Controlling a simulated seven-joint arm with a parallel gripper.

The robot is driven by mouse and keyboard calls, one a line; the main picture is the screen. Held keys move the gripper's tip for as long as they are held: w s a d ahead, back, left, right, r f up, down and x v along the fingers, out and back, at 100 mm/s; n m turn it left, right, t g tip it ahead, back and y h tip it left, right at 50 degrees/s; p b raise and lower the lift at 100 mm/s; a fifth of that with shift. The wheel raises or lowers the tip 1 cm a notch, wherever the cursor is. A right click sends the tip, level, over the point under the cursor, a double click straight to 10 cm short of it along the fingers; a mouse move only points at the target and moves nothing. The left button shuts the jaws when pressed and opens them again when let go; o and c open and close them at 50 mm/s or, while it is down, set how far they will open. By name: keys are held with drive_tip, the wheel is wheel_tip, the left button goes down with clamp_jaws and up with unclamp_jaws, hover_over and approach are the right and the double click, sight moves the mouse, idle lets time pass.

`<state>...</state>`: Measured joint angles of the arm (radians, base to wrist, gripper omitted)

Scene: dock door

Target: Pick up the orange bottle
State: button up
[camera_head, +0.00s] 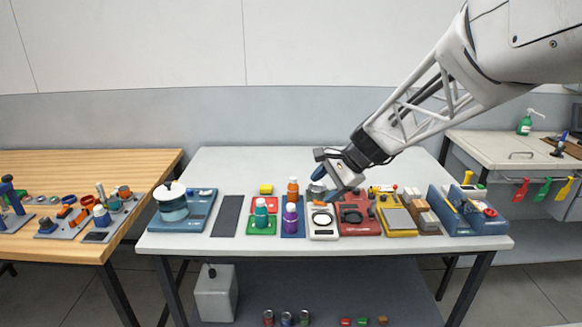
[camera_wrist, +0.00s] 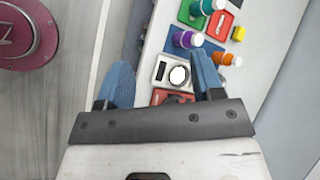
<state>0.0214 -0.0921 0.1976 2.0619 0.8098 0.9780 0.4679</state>
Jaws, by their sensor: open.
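The orange bottle (camera_head: 293,190) stands upright on the white table, just behind the purple bottle (camera_head: 290,217). In the wrist view the orange bottle (camera_wrist: 224,58) lies to the right of my right-hand finger, apart from it, with its pale end showing. My gripper (camera_head: 328,184) is to the right of the orange bottle in the head view, above the table. In the wrist view my gripper (camera_wrist: 163,60) has its two blue fingers spread wide, with nothing held between them.
A teal bottle (camera_head: 261,213) stands on a green tray left of the purple bottle. A yellow block (camera_head: 266,189) lies left of the orange bottle. A white scale-like device (camera_head: 322,223) and a red device (camera_head: 354,218) are nearby. The table's back left is clear.

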drive_tip(key=w+a+f+m+t+y, duration=0.1)
drive_tip(key=w+f+m+y, duration=0.15)
drive_tip(key=w, duration=0.65)
drive_tip(key=w+a+f+m+y, duration=0.1)
drive_tip(key=w+f+m, duration=0.3)
drive_tip(key=w, duration=0.5)
drive_tip(key=m+t+y, duration=0.1)
drive_tip(key=m+t, duration=0.2)
drive_tip(key=m, duration=0.3)
approach(295, 178)
drive_tip(key=x, duration=0.5)
drive_tip(key=shift+s+d+f, duration=0.1)
drive_tip(key=shift+s, duration=0.1)
drive_tip(key=shift+n+y, duration=0.25)
drive_tip(key=shift+x, duration=1.3)
drive_tip(key=shift+x, duration=2.6)
drive_tip(key=shift+c, duration=0.2)
